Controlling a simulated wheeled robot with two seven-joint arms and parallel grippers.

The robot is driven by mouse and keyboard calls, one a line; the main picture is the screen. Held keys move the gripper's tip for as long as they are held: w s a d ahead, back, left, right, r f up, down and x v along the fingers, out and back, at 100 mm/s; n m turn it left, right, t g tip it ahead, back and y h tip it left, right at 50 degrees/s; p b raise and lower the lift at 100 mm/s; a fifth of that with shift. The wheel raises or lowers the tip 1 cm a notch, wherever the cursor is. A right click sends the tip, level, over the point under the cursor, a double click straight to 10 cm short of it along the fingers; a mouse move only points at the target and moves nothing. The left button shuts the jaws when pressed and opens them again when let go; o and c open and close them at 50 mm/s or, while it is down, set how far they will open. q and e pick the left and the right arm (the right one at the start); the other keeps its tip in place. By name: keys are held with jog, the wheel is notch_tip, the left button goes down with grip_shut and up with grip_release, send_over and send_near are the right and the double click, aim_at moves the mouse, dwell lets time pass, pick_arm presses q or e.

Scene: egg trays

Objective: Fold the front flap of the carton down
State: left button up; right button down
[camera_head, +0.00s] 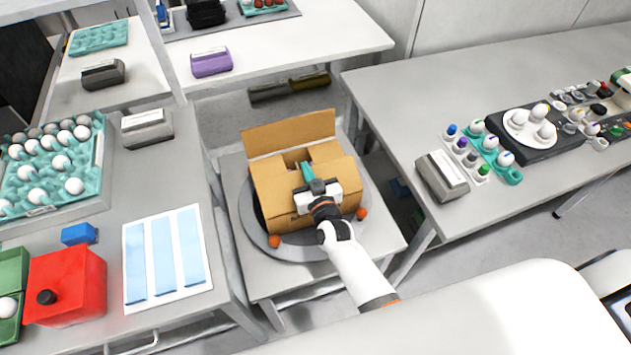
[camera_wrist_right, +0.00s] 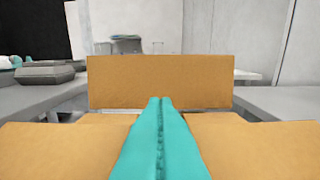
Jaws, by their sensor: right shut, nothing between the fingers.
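The brown cardboard carton (camera_head: 275,196) stands on a round grey turntable (camera_head: 254,228) in the middle of the head view. Its far flap (camera_head: 288,133) stands upright, and it also shows upright in the right wrist view (camera_wrist_right: 160,80). The two side flaps lie roughly level, left and right of my fingers (camera_wrist_right: 60,145). My right gripper (camera_head: 307,170) is over the carton, its teal fingers shut and empty, pointing toward the far flap; they also show in the wrist view (camera_wrist_right: 160,100). My gripper and arm hide part of the carton's near side, so the front flap is unclear. My left gripper is not in view.
Orange knobs (camera_head: 362,213) sit on the turntable rim. At left, a table holds a teal egg tray (camera_head: 90,185), a red box (camera_head: 66,285) and a white sheet with blue strips (camera_head: 165,258). At right, a table holds a grey device (camera_head: 442,176) and small parts.

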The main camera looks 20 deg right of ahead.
jog(key=shift+w+f+b, duration=0.4)
jog(key=shift+w+f, duration=0.1)
jog(key=shift+f, duration=0.4)
jog(key=shift+w+f+b, duration=0.25)
jog(key=shift+f+b, duration=0.1)
jog(key=shift+f, duration=0.15)
